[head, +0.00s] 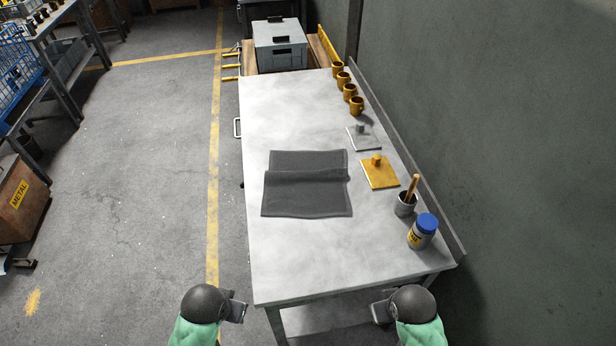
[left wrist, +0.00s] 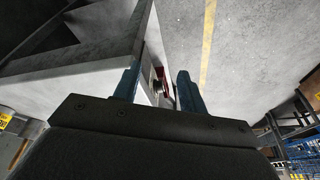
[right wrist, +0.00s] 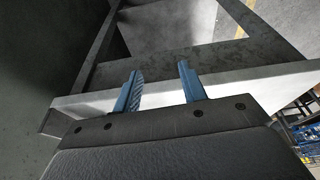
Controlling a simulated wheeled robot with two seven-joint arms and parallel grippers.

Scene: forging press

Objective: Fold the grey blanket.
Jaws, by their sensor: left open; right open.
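The grey blanket (head: 306,195) lies on the light metal table (head: 300,255), roughly rectangular, with a raised crease or fold running across its middle. Its far part lies flat behind the crease. My left gripper (head: 238,310) is off the table's front left corner, apart from the blanket; its two blue fingers show open and empty in the left wrist view (left wrist: 157,88). My right gripper (head: 380,311) is off the front edge towards the right, also apart from the blanket; its fingers show open and empty in the right wrist view (right wrist: 160,85).
Along the table's right side stand several orange mugs (head: 356,106), a white plate with a knob (head: 364,139), a yellow plate with a knob (head: 380,173), a grey cup with a handle sticking out (head: 405,205) and a blue-lidded jar (head: 422,232). The table's left and front are clear.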

